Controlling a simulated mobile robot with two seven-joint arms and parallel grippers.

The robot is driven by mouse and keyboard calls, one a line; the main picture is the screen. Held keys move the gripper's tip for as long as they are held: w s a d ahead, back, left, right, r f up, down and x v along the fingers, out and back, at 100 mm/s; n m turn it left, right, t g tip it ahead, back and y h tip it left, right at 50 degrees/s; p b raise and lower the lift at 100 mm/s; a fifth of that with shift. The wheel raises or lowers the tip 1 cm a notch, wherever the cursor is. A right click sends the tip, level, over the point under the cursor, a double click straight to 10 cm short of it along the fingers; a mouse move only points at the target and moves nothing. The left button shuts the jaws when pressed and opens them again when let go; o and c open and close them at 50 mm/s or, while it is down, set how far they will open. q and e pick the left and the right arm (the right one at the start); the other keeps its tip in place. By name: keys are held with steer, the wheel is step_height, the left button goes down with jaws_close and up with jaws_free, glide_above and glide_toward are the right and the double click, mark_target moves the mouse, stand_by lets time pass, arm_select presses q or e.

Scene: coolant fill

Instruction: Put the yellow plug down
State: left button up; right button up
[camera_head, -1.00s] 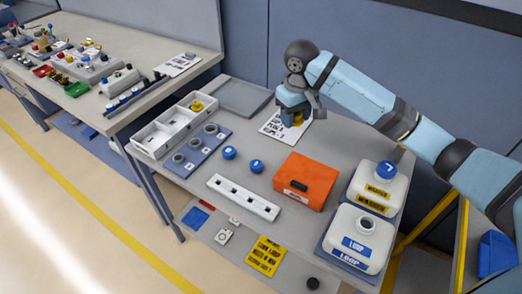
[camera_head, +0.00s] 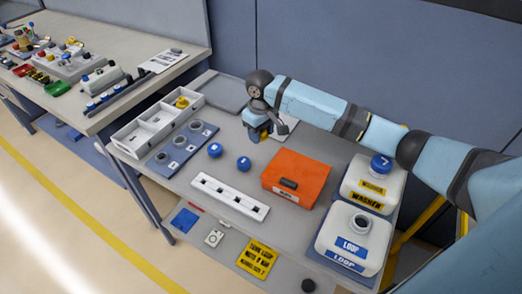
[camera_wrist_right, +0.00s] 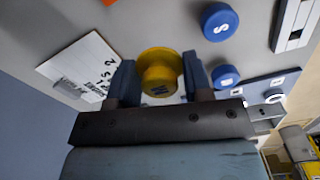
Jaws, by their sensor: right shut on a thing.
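My right gripper (camera_head: 262,134) is shut on a yellow plug (camera_wrist_right: 158,72), which sits between the two fingers in the right wrist view. In the head view the plug is mostly hidden by the gripper, with a little yellow (camera_head: 263,135) showing. The gripper is over the back part of the grey table, beside the printed card and behind the blue caps. Whether the plug touches the table cannot be told. Another yellow piece (camera_head: 182,102) sits in the far compartment of the white tray (camera_head: 127,150). My left gripper is not in view.
Two blue caps (camera_head: 215,150) (camera_head: 244,163) stand in front of the gripper. A blue-grey rack (camera_head: 171,163) with round holders lies left. An orange box (camera_head: 297,178), a white slotted strip (camera_head: 229,197) and two white jugs (camera_head: 374,184) (camera_head: 354,238) stand nearer. A grey tray (camera_head: 222,93) lies behind.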

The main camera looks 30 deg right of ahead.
mark_target(261, 156)
step_height(261, 156, down, 8)
stand_by(0.5)
steer(key=o, duration=0.9)
steer(key=shift+f, duration=0.1)
step_height(261, 156, up, 12)
steer(key=shift+r, duration=0.2)
steer(key=shift+c, duration=0.3)
